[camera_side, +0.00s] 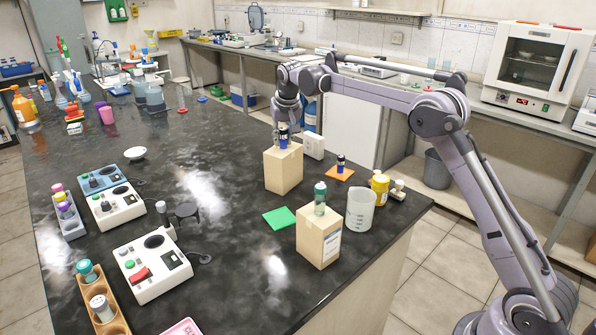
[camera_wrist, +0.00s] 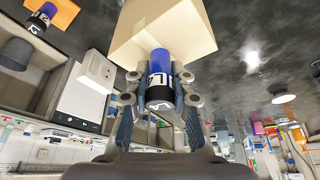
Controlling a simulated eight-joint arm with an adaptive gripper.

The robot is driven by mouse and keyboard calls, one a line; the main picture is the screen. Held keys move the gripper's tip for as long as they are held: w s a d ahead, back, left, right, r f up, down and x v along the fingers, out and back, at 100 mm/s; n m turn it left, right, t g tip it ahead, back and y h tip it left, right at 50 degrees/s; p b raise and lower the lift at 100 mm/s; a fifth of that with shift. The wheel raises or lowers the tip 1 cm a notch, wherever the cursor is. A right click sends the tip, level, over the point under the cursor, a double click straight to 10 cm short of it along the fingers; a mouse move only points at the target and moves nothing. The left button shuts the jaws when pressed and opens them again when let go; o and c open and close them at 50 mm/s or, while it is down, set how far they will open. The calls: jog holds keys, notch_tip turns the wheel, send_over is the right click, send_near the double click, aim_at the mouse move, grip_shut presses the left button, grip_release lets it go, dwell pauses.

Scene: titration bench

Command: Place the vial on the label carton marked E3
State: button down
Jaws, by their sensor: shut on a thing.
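My gripper (camera_side: 284,126) is shut on a vial with a blue body and a black band (camera_side: 284,138). In the wrist view the vial (camera_wrist: 158,75) sits between the two fingers (camera_wrist: 160,92), with pale lettering on its band that I cannot fully read. The vial is upright at the top of a tan carton (camera_side: 283,172), which also shows in the wrist view (camera_wrist: 190,25). I cannot tell whether the vial touches the carton top. A second tan carton (camera_side: 318,241) stands nearer the camera, with a green-capped vial (camera_side: 320,198) on it. No E3 mark is readable on either carton.
A white box (camera_side: 313,146) stands close behind the carton. A green mat (camera_side: 279,218) lies in front.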

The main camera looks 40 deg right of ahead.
jog(key=c, duration=1.2)
grip_release()
jog(key=shift+o, duration=0.2)
jog(key=s+a+r+n, duration=0.1)
jog(key=s+a+r, duration=0.1)
jog(key=s+r, duration=0.4)
jog(key=s+a+r, duration=0.3)
jog(key=s+r, duration=0.2)
jog(key=r, duration=0.2)
jog(key=s+a+f+n+t, duration=0.1)
jog(key=s+a+f, duration=0.1)
jog(key=s+f, duration=0.3)
jog(key=s+a+f+n+t+y, duration=0.1)
jog(key=s+f, duration=0.4)
jog(key=s, duration=0.8)
jog(key=s+a+f+n+t+y, duration=0.1)
jog(key=s+a+f+n, duration=0.1)
jog(key=s, duration=0.8)
notch_tip(320, 180, down, 3)
jog(key=shift+a+r, duration=0.1)
jog(key=shift+a, duration=0.45)
